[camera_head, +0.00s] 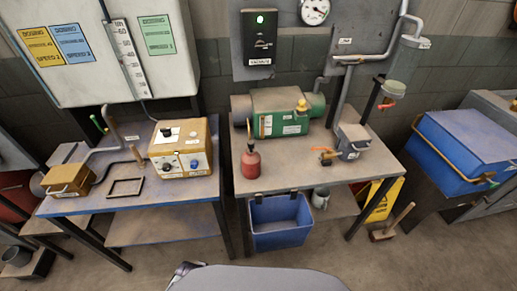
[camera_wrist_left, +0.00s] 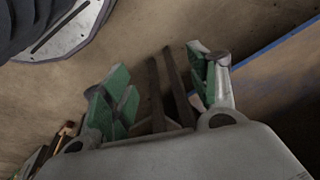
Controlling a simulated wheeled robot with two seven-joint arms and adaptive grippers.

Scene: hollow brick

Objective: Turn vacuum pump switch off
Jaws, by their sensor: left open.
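A black switch box (camera_head: 259,38) is mounted on a grey plate on the wall, above the right bench. A green light (camera_head: 260,19) glows near its top, and a white label (camera_head: 260,62) sits at its bottom. The position of any switch lever is too small to tell. The green pump (camera_head: 282,122) stands below it on the right bench. In the left wrist view my left gripper (camera_wrist_left: 162,88) is open, with green-padded fingers apart and nothing between them. It is away from the switch box, over brown floor. My right gripper is not in view.
The right bench (camera_head: 300,176) holds a red oil can (camera_head: 251,162) and a grey vise-like device (camera_head: 352,142). A yellow control box (camera_head: 182,147) stands on the left bench. A blue bin (camera_head: 280,222) hangs below the right bench. A pressure gauge (camera_head: 315,10) is right of the switch box.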

